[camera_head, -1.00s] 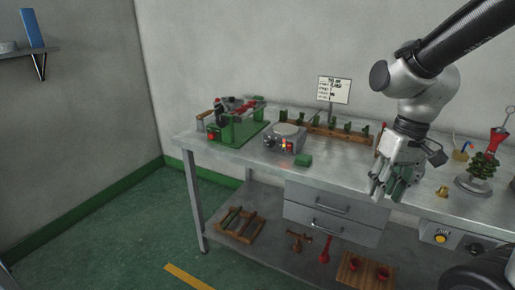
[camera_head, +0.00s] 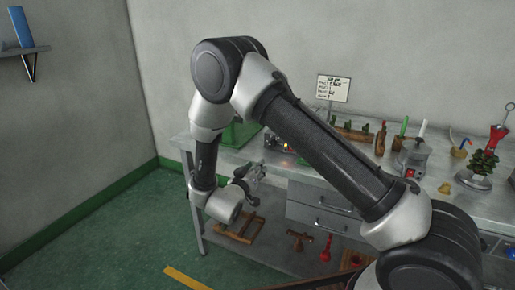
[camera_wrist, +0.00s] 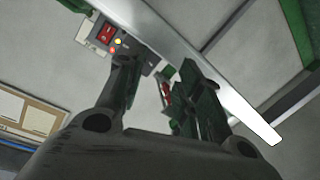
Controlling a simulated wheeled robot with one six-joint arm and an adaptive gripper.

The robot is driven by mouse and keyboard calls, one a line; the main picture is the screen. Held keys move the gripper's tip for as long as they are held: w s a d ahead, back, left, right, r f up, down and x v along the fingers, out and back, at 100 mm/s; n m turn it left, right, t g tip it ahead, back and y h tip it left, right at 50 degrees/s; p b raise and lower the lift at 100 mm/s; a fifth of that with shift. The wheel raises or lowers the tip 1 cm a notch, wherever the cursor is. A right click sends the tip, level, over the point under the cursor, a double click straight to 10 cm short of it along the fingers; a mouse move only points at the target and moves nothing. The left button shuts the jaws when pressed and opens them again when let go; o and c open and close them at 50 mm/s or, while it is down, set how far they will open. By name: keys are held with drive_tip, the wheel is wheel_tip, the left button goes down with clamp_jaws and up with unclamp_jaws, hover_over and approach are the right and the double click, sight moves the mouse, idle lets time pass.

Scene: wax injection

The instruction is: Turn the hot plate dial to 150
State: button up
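The hot plate (camera_head: 281,144) stands on the metal bench, mostly hidden behind my arm in the head view. Its front shows in the wrist view (camera_wrist: 125,42) with a red switch (camera_wrist: 107,33), a yellow light and a red light. I cannot make out the dial or its setting. My gripper (camera_head: 257,173) is in front of the bench, below and left of the hot plate in the head view. In the wrist view its fingers (camera_wrist: 160,75) are apart with a gap between them. The left finger overlaps the hot plate's lower edge; I cannot tell whether it touches.
The bench edge (camera_wrist: 210,70) runs diagonally past my fingers in the wrist view. A green machine (camera_head: 240,133) is partly hidden behind my arm. Drawers (camera_head: 322,205) lie right of my gripper, and a wooden tray (camera_head: 240,228) is on the shelf below.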

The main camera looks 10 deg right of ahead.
sight(270, 156)
drive_tip(key=shift+t+h, duration=0.3)
drive_tip(key=shift+h, duration=0.5)
drive_tip(key=w+d+r, duration=0.1)
drive_tip(key=w+d, duration=0.1)
drive_tip(key=w, duration=0.1)
drive_tip(key=w+d+r, duration=0.1)
drive_tip(key=w+d, duration=0.4)
drive_tip(key=w, duration=0.1)
drive_tip(key=shift+w+d+r, duration=0.3)
drive_tip(key=shift+r, duration=0.1)
drive_tip(key=c, duration=0.8)
